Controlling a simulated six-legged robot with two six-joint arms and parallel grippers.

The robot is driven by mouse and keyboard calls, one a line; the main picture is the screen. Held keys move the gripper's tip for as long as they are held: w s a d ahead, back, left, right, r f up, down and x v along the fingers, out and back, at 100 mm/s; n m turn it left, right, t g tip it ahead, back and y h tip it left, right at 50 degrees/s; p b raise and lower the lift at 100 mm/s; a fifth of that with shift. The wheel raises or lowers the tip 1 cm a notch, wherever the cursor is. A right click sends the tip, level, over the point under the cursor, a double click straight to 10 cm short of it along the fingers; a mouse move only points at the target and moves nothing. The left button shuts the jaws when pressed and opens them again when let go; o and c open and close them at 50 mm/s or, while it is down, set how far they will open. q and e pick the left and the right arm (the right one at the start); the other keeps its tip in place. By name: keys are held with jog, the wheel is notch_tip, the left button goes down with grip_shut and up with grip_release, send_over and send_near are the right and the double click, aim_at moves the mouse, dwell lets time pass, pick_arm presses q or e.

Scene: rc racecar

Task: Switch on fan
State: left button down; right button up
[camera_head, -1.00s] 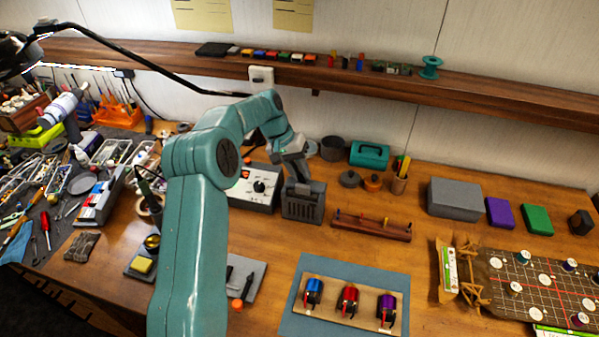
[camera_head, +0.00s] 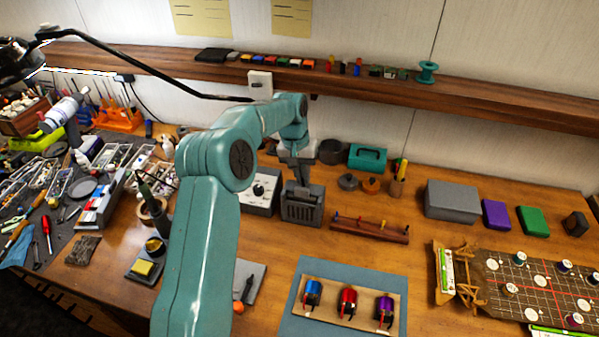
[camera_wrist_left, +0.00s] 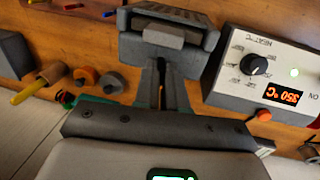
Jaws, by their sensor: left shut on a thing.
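The fan (camera_head: 302,207) is a dark grey box with a slotted grille, standing on the wooden bench beside the white control unit (camera_head: 260,190). My left gripper (camera_head: 303,182) points down at the fan's top rear. In the left wrist view the fan (camera_wrist_left: 168,22) lies just beyond my left gripper (camera_wrist_left: 161,64), whose fingers are close together at its near side. They are shut on a part of the fan; that part is mostly hidden between them. I cannot make out the fan's switch position. My right gripper is not in view.
The control unit (camera_wrist_left: 267,70) shows a lit "350 °C" display, a black knob and a green light close beside the fan. A rack with coloured handles (camera_head: 369,228) stands to the right. A blue mat (camera_head: 345,270) with three motors lies in front. A shelf (camera_head: 400,88) runs behind.

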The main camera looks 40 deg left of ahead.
pick_arm(q)
jog(key=g+y, duration=0.1)
jog(key=w+d+y, duration=0.1)
jog(key=y, duration=0.1)
jog(key=shift+d+g, duration=0.15)
jog(key=shift+g, duration=0.25)
jog(key=shift+w+d+f+g+y, duration=0.15)
jog(key=shift+d+g+y, duration=0.2)
jog(key=shift+y, duration=0.35)
jog(key=shift+d+f+g+y, duration=0.1)
jog(key=shift+g+y, duration=0.35)
jog(key=shift+y, duration=0.25)
jog(key=c, duration=1.5)
grip_release()
jog(key=v, duration=1.1)
jog(key=shift+w+d+r, duration=0.15)
jog(key=shift+d+r, duration=0.05)
jog(key=shift+r, duration=0.15)
